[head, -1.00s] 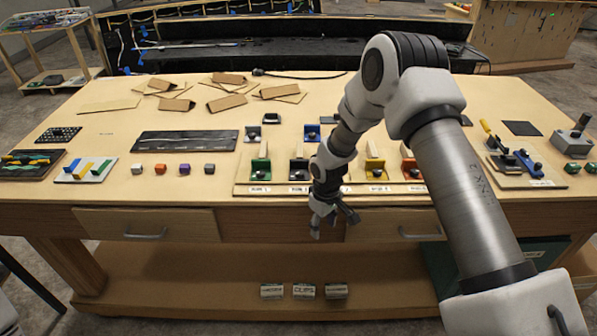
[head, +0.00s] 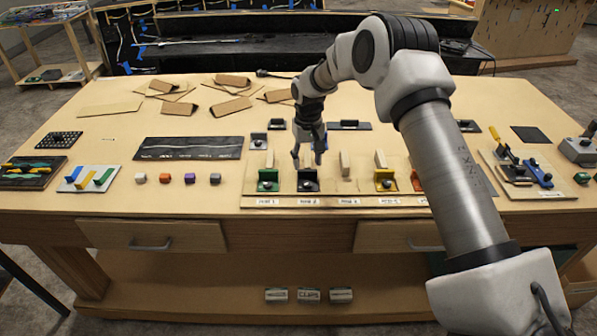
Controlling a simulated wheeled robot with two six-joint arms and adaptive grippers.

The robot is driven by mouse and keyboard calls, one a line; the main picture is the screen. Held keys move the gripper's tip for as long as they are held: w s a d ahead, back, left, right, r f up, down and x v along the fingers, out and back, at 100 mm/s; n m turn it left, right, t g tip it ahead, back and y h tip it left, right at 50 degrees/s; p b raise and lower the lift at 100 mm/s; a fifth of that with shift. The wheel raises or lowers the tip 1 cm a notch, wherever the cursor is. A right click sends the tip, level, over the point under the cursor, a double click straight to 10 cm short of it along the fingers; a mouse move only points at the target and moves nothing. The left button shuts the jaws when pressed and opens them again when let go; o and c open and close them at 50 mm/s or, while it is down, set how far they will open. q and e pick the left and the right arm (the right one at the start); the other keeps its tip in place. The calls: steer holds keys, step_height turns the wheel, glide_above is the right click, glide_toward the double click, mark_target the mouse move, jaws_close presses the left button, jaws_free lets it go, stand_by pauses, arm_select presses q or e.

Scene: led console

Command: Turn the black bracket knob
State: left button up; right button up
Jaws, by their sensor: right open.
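The black bracket (head: 307,175) stands on the wooden board (head: 295,202) at the middle front of the table, just right of the green bracket (head: 267,175). A small round dark knob (head: 307,186) shows low on its front. My right gripper (head: 308,158) points down over the board, just above or behind the black bracket in the picture. Its fingers are apart with nothing between them. I cannot tell whether it touches the bracket. My left gripper is not in view.
A yellow bracket (head: 384,177) stands to the right on the board, partly near my arm. Small coloured cubes lie left of the board, with a black panel (head: 190,148) behind them. Cardboard pieces (head: 231,105) lie at the back.

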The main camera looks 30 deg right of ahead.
mark_target(308, 183)
steer(key=f+p, duration=0.1)
steer(key=f, duration=0.3)
steer(key=f+p, duration=0.1)
steer(key=f, duration=0.1)
steer(key=shift+s+f+p, duration=0.3)
steer(key=shift+s+f, duration=0.05)
steer(key=shift+f, duration=0.05)
steer(key=shift+w+f, duration=0.15)
steer(key=shift+f, duration=0.2)
steer(key=shift+r, duration=0.1)
steer(key=c, duration=0.4)
jaws_close()
